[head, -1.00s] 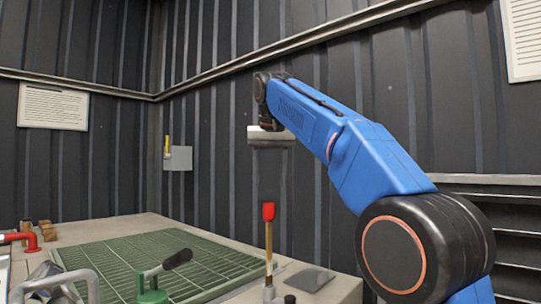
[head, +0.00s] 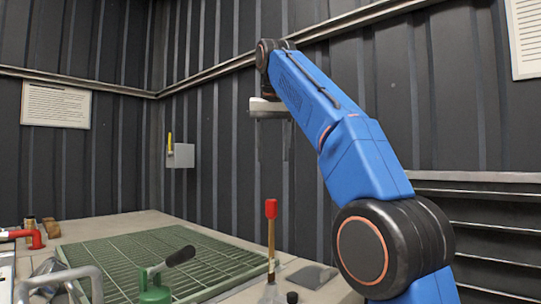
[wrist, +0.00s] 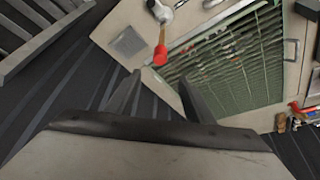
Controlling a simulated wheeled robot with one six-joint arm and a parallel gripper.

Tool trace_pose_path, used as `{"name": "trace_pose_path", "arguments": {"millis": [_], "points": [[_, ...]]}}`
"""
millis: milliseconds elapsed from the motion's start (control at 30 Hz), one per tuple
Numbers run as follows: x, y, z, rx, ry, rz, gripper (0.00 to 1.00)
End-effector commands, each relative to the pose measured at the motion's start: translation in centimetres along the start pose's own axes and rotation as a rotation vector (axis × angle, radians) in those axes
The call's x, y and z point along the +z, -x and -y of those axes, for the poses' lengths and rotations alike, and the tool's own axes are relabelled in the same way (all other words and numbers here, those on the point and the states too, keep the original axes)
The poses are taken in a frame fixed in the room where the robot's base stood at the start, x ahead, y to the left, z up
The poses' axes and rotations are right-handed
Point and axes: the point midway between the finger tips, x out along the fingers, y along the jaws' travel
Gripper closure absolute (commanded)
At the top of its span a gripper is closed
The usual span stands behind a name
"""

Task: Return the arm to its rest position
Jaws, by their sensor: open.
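My blue arm reaches up from the lower right in the head view. My gripper (head: 271,140) hangs from its end, pointing down above the bench and in front of the dark ribbed wall. Its two fingers are apart with nothing between them. In the wrist view my gripper (wrist: 160,95) also shows open and empty, with the bench top beyond its fingers. A lever with a red grip (head: 271,209) stands upright on the bench below the gripper, clear of it. The red grip (wrist: 160,55) lies beyond the fingertips in the wrist view.
The bench (head: 130,222) carries a green grating (head: 150,262). A green valve with a black handle (head: 180,256), a red pipe (head: 35,238) and a grey flat plate (head: 312,277) are on it. A grey wall box (head: 181,156) has a yellow lever. Air around the gripper is clear.

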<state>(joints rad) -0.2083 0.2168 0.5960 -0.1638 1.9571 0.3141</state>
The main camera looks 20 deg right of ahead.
Motion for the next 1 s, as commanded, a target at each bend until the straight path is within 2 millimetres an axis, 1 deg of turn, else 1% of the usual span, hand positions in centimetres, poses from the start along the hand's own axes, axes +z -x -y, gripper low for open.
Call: {"name": "trace_pose_path", "arguments": {"millis": [267,367,467,767,967,1000], "points": [[0.3,0.0,-0.2,0.000,0.003,-0.001,0.52],[1.0,-0.2,-0.8,-0.001,0.013,-0.001,0.52],[2.1,-0.8,-1.6,-0.003,0.026,-0.002,0.52],[7.1,-3.7,-4.3,-0.011,0.072,-0.003,0.52],[11.4,-6.5,-6.1,-0.021,0.099,-0.003,0.52],[12.3,-7.1,-6.4,-0.022,0.103,-0.004,0.52]]}}
